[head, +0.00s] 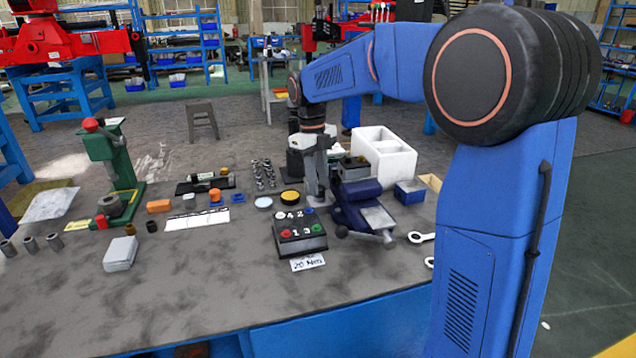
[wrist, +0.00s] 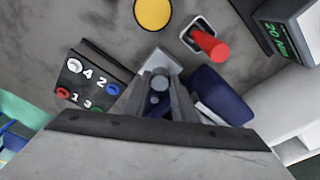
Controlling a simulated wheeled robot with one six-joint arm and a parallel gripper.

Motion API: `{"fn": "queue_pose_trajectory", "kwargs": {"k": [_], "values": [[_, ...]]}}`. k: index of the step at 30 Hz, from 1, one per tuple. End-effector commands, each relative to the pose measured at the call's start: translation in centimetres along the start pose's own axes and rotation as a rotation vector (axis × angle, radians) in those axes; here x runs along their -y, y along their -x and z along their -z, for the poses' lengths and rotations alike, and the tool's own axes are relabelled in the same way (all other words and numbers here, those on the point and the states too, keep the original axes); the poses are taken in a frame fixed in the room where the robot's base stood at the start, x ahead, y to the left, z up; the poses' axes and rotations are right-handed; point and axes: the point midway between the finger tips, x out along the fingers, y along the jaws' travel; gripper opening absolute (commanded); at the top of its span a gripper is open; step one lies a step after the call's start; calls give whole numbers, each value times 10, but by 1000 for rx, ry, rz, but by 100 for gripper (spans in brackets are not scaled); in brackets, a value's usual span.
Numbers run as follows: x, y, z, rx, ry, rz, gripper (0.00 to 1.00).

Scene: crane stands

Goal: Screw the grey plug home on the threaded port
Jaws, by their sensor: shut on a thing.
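My gripper (head: 316,192) is low over the bench, between the numbered black box and the blue vise. In the wrist view its fingers (wrist: 158,76) are shut on a small grey round piece (wrist: 159,83), which I take to be the grey plug. The fingers hide most of it, and in the head view it cannot be made out. I cannot pick out the threaded port with certainty; whether the plug touches it or sits in it cannot be told. The black box (head: 299,246) carries white, blue, red and green round tops marked 1 to 4.
The blue vise (head: 358,203) stands close to the right of my gripper. A yellow disc (head: 290,197) lies to its left. A white foam box (head: 384,155) stands behind. A red cylinder (wrist: 212,46) stands near the fingers in the wrist view.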

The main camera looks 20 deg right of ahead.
Motion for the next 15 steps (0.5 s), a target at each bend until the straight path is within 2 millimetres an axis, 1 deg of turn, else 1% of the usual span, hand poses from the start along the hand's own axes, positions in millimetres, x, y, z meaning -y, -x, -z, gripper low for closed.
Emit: {"fn": "queue_pose_trajectory", "kwargs": {"k": [4,12,13,14,15], "values": [[1,0,0,1,-96,-11,6],[1,0,0,1,-113,-13,6],[1,0,0,1,-113,-13,29],[1,0,0,1,-113,-13,36],[0,0,0,1,-112,-13,46]]}}
